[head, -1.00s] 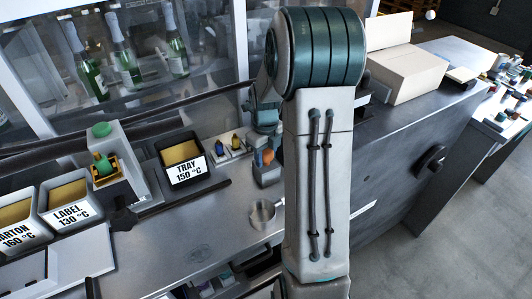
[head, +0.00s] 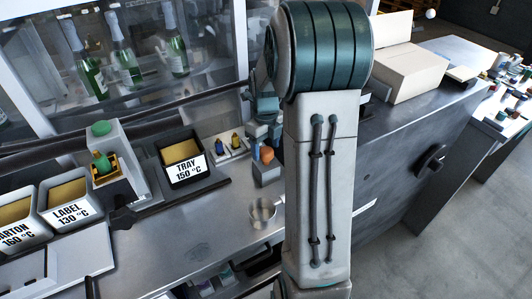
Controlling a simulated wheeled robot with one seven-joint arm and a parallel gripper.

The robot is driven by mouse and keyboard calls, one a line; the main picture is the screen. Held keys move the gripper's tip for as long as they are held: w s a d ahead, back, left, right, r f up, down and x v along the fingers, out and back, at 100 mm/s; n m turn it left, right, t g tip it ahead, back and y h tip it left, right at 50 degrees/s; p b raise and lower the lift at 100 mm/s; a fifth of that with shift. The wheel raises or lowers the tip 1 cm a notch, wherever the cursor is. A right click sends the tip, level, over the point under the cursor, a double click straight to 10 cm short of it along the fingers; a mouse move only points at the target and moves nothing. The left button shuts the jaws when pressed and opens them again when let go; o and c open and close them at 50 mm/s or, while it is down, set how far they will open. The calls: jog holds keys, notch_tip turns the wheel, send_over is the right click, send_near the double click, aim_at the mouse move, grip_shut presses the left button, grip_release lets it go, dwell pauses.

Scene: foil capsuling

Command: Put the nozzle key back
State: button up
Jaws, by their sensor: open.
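My gripper (head: 264,132) shows only in part, small and partly covered by my own arm, above the back of the bench just right of the small nozzle holder. Its jaws are open; the fingertips are hard to make out. Below it is a grey block (head: 266,175) with an orange piece (head: 266,154) and a blue piece (head: 256,151) at its top. I cannot tell whether either is the nozzle key or whether the gripper touches them. The white holder (head: 222,156) carries a blue nozzle (head: 221,146) and a yellow nozzle (head: 235,141).
The TRAY 150 °C bin (head: 186,179) stands left of the holder, with the LABEL bin (head: 67,219) farther left. A small metal pan (head: 262,213) lies at the bench front. Green bottles (head: 174,52) stand behind glass. Open bench lies left of the pan.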

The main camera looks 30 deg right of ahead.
notch_tip(320, 180, up, 8)
jog(key=s+a+r+n+t, duration=0.1)
jog(key=s+a+n, duration=0.6)
jog(key=n, duration=0.9)
jog(key=s+a+n+t, duration=0.2)
jog(key=s+a+n, duration=0.5)
jog(key=s+n, duration=0.5)
jog(key=shift+s+r+n, duration=0.25)
jog(key=shift+r+n, duration=0.15)
jog(key=shift+n, duration=2)
